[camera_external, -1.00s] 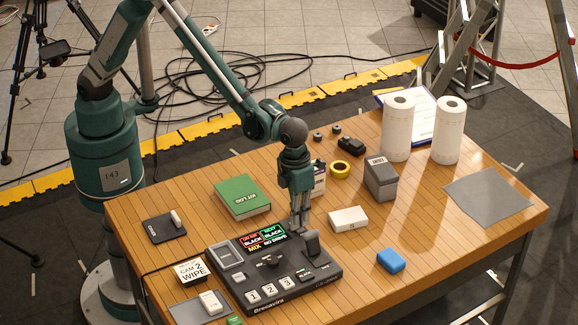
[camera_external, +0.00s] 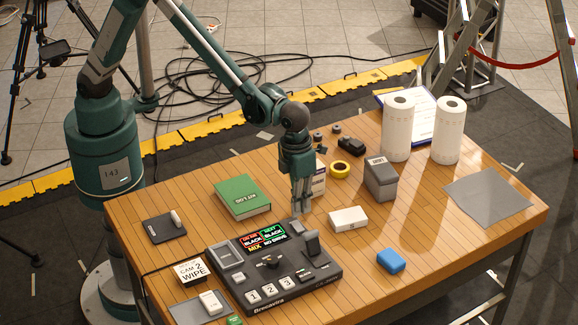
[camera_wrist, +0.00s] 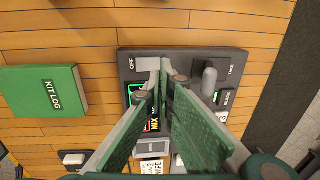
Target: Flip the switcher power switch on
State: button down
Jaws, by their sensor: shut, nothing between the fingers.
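The switcher (camera_external: 330,275) is a dark console at the table's front, with a lit screen (camera_external: 264,238) and white numbered keys. In the wrist view the switcher (camera_wrist: 126,76) has a light grey rocker (camera_wrist: 147,64) beside an "OFF" label, which looks like the power switch. My fingertips partly overlap it, and I cannot tell which way it is tipped. My gripper (camera_external: 301,211) is shut and empty, pointing down above the back right part of the switcher. The fingers (camera_wrist: 166,68) also show in the wrist view.
A lever (camera_external: 312,243) stands up at the switcher's right. A green book (camera_external: 240,195) lies behind left, a white box (camera_external: 348,219) to the right, and a grey box (camera_external: 380,180) farther back. A blue block (camera_external: 391,261) lies at the right front, with bare wood around it.

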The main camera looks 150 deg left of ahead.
notch_tip(320, 180, up, 8)
jog(key=w, duration=0.1)
jog(key=shift+r, duration=0.15)
jog(key=shift+d, duration=0.1)
dwell(0.5)
jog(key=s+d+r+n+t+b, duration=0.1)
jog(key=s+d+r+n+b, duration=0.3)
jog(key=s+d, duration=0.6)
jog(key=s+d+r+n+t+b, duration=0.15)
jog(key=s+d+r+n, duration=0.4)
jog(key=d, duration=0.85)
jog(key=s+d+f+n+t+b, duration=0.1)
jog(key=s+d+f+n, duration=0.1)
jog(key=s+d, duration=0.2)
jog(key=s+d+f+n+t+b, duration=0.1)
jog(key=s+d, duration=0.4)
jog(key=s, duration=0.6)
jog(key=s+d+f+n+t+b, duration=0.1)
jog(key=s+d+f+n, duration=0.3)
jog(key=s, duration=0.4)
jog(key=shift+s+d+f+n+b, duration=0.2)
jog(key=shift+d+f+n+b, duration=0.2)
jog(key=shift+d+n+b, duration=0.3)
